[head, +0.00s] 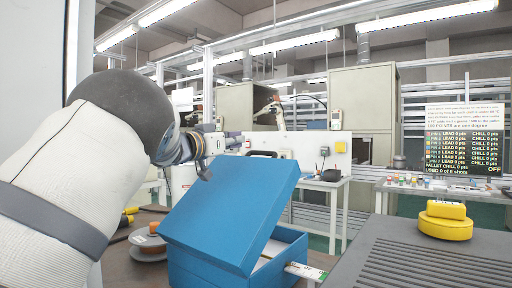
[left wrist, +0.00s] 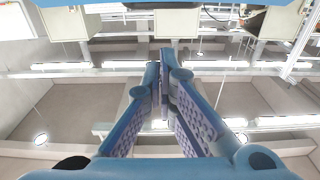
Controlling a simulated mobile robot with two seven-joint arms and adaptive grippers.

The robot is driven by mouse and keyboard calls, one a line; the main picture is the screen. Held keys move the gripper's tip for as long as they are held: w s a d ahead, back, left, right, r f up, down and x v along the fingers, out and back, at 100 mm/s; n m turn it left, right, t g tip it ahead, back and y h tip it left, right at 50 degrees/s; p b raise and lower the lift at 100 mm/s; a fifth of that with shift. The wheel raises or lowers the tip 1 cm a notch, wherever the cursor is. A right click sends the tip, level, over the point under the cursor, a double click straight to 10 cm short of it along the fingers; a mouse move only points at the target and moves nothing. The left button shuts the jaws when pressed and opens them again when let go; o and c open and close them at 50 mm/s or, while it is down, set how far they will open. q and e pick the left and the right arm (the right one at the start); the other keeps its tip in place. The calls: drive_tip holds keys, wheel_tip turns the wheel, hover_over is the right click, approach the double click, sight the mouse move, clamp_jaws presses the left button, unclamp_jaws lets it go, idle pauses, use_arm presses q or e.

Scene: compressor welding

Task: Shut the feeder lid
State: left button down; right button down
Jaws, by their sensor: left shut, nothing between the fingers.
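The blue feeder box (head: 205,268) stands in front of me with its blue lid (head: 240,205) raised at a slant, leaving a gap at its right side. A white-and-green strip (head: 305,271) sticks out of the opening. My left gripper (head: 204,172) is at the lid's upper left edge, with its fingertips close to that edge; I cannot tell whether they touch it. In the left wrist view the left gripper (left wrist: 167,58) has its fingers together, with nothing between them. My right gripper is in neither view.
A reel (head: 148,243) and yellow-handled tools (head: 127,217) lie left of the box. A grey ribbed surface (head: 425,268) with a yellow round part (head: 445,222) is on the right. A lit status board (head: 465,140) stands behind, with cabinets and benches farther back.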

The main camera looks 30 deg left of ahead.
sight(263, 159)
use_arm(q)
drive_tip(key=w, duration=0.5)
drive_tip(key=shift+w+d+r, duration=0.1)
drive_tip(key=shift+w+d, duration=0.1)
drive_tip(key=shift+w, duration=0.15)
drive_tip(key=w+f, duration=0.2)
drive_tip(key=w, duration=0.1)
drive_tip(key=shift+d+f+b, duration=0.1)
drive_tip(key=shift+f+b, duration=0.15)
drive_tip(key=shift+b, duration=0.05)
drive_tip(key=shift+w+d, duration=0.1)
drive_tip(key=shift+w, duration=0.2)
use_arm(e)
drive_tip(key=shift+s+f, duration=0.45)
use_arm(q)
drive_tip(key=shift+s+r, duration=0.1)
